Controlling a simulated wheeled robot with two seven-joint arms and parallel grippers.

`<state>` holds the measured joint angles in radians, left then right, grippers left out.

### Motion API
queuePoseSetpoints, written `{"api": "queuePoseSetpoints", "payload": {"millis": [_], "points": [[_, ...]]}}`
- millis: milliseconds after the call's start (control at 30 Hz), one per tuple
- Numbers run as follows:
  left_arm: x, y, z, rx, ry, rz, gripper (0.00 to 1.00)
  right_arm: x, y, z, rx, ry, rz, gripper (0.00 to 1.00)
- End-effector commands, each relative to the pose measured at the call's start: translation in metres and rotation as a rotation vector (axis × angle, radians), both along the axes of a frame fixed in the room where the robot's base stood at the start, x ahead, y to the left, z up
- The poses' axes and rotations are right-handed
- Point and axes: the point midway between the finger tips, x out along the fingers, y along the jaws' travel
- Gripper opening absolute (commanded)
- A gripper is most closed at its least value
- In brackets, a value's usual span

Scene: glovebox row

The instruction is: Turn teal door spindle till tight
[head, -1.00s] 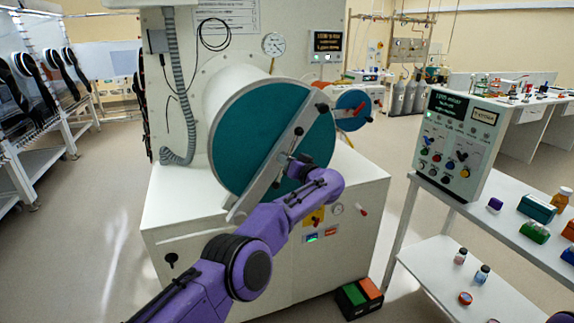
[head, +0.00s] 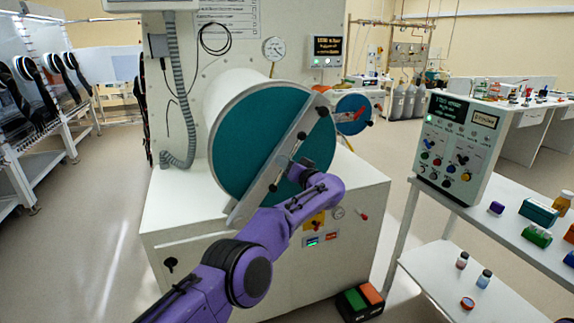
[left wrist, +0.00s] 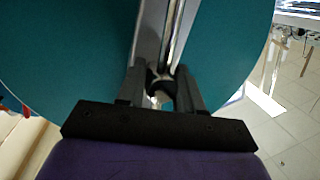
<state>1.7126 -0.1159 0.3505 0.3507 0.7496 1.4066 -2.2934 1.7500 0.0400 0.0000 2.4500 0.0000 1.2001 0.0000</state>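The large round teal door (head: 247,140) closes the front of a white cylindrical chamber. A grey bar (head: 262,175) crosses the door diagonally, with a spindle and its small dark-knobbed handle (head: 288,152) near the middle. My left gripper (head: 291,168) is at the spindle in front of the bar. In the left wrist view its two fingers (left wrist: 160,88) stand on either side of a dark round piece of the spindle (left wrist: 160,86); I cannot tell whether they press on it. The fingers and wrist hide part of the spindle. My right gripper is not in view.
A smaller blue round door (head: 353,114) with a handle is right of the chamber. The chamber rests on a white cabinet (head: 190,215). A control box (head: 458,145) stands on a white bench at right, with bottles and small boxes. A red-and-green pedal (head: 360,298) is on the floor.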

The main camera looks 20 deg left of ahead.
Motion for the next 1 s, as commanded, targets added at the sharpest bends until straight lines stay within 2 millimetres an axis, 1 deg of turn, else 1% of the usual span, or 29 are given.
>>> {"api": "queuePoseSetpoints", "payload": {"millis": [167, 333, 467, 500, 600, 733, 833, 1000], "points": [[0.0, 0.0, 0.0, -0.002, -0.001, 0.0, 0.36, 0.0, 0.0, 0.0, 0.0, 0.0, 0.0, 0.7], [-0.005, -0.01, 0.0, -0.003, 0.001, -0.003, 0.36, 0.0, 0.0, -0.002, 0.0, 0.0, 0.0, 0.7], [-0.016, -0.022, 0.0, 0.0, 0.0, -0.001, 0.36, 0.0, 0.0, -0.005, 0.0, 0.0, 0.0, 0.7], [-0.021, -0.031, -0.002, 0.001, -0.001, -0.004, 0.36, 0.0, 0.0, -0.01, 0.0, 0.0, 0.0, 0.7], [-0.035, -0.051, -0.003, 0.001, -0.001, -0.004, 0.36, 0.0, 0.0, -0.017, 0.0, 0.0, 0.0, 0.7], [-0.051, -0.072, -0.002, 0.001, -0.002, -0.002, 0.36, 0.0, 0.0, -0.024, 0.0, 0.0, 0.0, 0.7], [-0.058, -0.082, -0.002, 0.0, -0.002, -0.002, 0.36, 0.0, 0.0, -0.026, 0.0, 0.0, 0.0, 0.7], [-0.061, -0.086, -0.001, -0.001, 0.0, 0.001, 0.36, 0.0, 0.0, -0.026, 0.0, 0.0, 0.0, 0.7]]}}
